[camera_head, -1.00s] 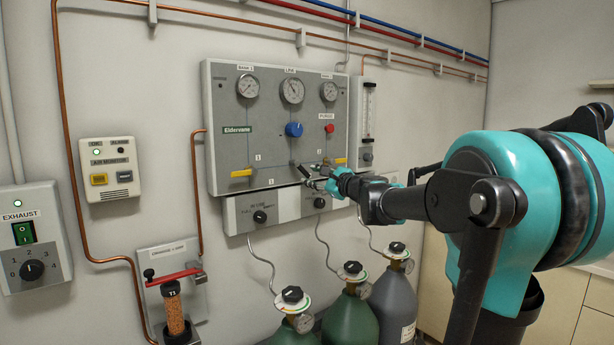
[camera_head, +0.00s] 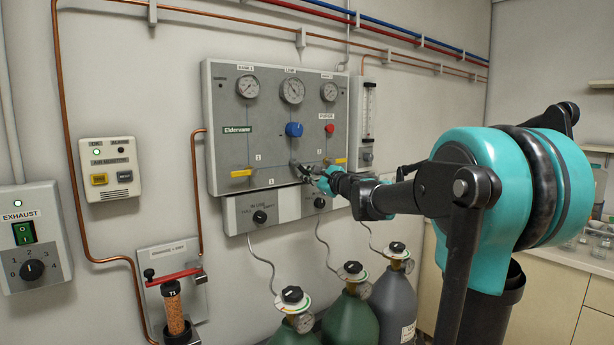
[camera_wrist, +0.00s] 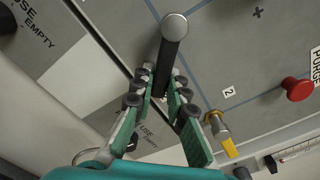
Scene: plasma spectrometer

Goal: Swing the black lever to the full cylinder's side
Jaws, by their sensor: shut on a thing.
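The black lever (camera_wrist: 171,50) is a dark bar with a round silver end, on the lower middle of the grey gas panel (camera_head: 222,110). In the wrist view my gripper (camera_wrist: 162,88) has its fingers on both sides of the bar, shut on it. In the head view my gripper (camera_head: 310,172) is at the panel's lower edge and partly hides the lever, so its exact angle is hard to read. Gas cylinders stand below: a green one (camera_head: 292,336), a second green one (camera_head: 350,318) and a grey one (camera_head: 397,305). Their gauges are too small to read.
Yellow valve handles sit left (camera_head: 241,173) and right (camera_head: 340,161) of the lever. A blue knob (camera_head: 294,129) and a red purge button (camera_head: 329,128) are above. The full/empty selector strip (camera_head: 285,207) runs just below. Open room lies in front of the panel.

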